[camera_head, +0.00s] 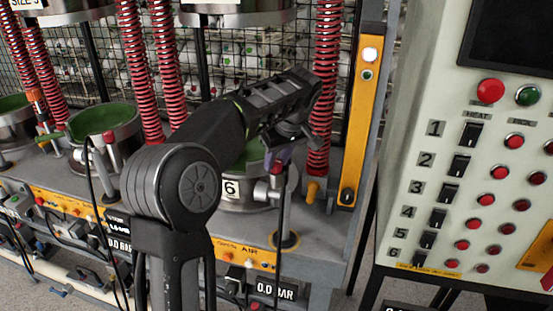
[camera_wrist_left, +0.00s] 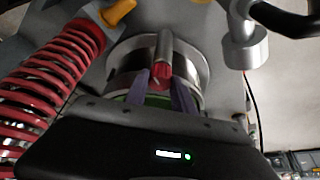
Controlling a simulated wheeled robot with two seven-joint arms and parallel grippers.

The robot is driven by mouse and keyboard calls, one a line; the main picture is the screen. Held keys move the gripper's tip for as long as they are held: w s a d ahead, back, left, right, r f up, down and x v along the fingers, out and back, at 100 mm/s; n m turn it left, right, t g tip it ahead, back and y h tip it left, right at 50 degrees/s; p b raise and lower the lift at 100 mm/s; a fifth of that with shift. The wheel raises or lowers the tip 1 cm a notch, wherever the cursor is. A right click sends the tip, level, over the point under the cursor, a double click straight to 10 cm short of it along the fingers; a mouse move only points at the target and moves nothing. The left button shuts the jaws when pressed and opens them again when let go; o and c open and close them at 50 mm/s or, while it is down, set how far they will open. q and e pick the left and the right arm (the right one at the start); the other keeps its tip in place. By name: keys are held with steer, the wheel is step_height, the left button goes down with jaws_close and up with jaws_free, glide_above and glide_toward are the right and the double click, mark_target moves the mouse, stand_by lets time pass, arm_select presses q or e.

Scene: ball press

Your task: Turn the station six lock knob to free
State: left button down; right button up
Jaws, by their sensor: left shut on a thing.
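The station six mould (camera_head: 232,205) is a silver cylinder with green inside and a "6" label, at the middle of the head view. Its lock knob (camera_head: 279,169), red-ended on a silver fitting, sticks out at its right front. It also shows in the left wrist view (camera_wrist_left: 162,72) as a silver stem with a red end. My left gripper (camera_head: 284,156) reaches over the mould from the left. Its purple fingers (camera_wrist_left: 163,93) lie on either side of the red end and are shut on it. The knob's marking cannot be read. My right gripper is out of view.
Red springs (camera_head: 322,110) stand close behind and right of my left gripper. An orange post (camera_head: 365,130) with buttons is further right, then a control cabinet (camera_head: 425,150) with numbered switches. Another mould (camera_head: 108,125) stands to the left. A black hose (camera_head: 279,215) hangs below the knob.

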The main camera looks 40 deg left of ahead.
arm_select(q)
steer(key=shift+n, duration=0.6)
steer(key=c, duration=1.3)
jaws_free()
steer(key=shift+c, duration=0.2)
steer(key=shift+r, duration=0.1)
